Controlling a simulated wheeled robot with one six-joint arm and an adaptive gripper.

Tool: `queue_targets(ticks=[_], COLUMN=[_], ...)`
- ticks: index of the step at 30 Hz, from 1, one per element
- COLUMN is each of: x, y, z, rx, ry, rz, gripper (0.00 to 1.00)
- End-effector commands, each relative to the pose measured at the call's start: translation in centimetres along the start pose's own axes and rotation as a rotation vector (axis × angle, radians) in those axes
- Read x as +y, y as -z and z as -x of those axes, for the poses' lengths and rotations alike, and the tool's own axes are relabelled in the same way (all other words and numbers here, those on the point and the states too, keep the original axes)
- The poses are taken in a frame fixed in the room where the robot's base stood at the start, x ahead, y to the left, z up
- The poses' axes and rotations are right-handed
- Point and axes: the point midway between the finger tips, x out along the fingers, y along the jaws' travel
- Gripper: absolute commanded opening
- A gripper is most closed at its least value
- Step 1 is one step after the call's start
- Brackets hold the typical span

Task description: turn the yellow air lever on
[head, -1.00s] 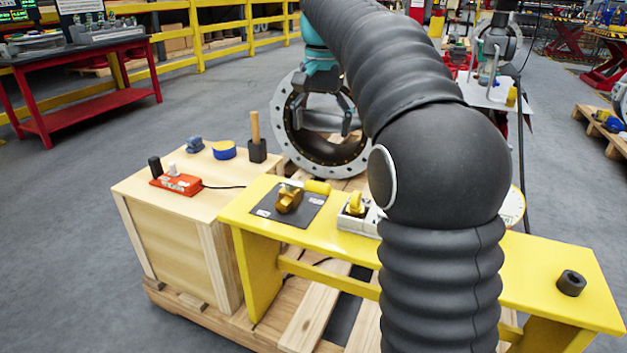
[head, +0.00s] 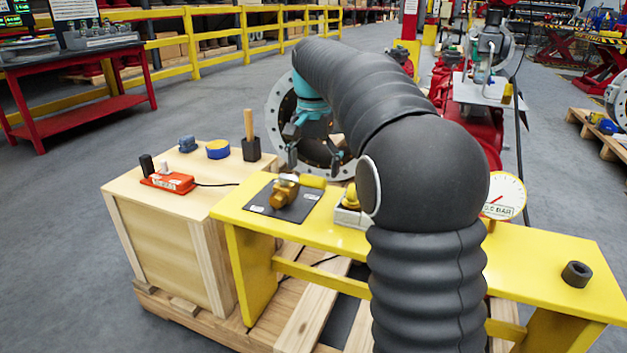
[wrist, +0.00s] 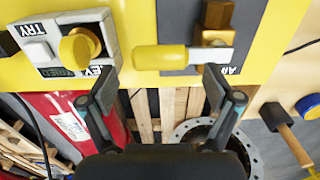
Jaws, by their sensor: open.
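The air valve (head: 284,193) is a brass body on a dark mat on the yellow bench. Its yellow lever (head: 312,181) points right in the head view, roughly along the bench. In the wrist view the lever's yellow grip (wrist: 160,58) lies sideways, its metal arm running right to the brass body (wrist: 217,14). My gripper (head: 314,160) is open and empty behind the lever in the head view. In the wrist view its fingertips (wrist: 160,75) are spread on either side of the grip's length, just below it in the picture; I see no clear contact.
A grey-white block with a yellow knob (head: 350,199) sits right of the valve, near one fingertip in the wrist view. A pressure gauge (head: 503,196) stands farther right. A wooden box (head: 170,235) carries a red-orange device (head: 168,182). A large flange (head: 279,110) is behind.

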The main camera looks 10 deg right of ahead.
Motion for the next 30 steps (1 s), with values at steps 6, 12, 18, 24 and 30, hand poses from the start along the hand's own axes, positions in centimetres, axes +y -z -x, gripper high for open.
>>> queue_targets(ticks=[6, 12, 18, 24, 30], x=[0.0, 0.0, 0.0, 0.0, 0.1], y=[0.0, 0.0, 0.0, 0.0, 0.0], z=[-1.9, -2.2, -2.1, -2.3, -2.5], rx=[0.0, 0.001, 0.0, -0.002, -0.005], ry=[0.0, 0.0, 0.0, -0.002, -0.005], rz=[0.0, 0.0, 0.0, 0.0, 0.0], gripper=[0.9, 0.9, 0.75, 0.25, 0.02])
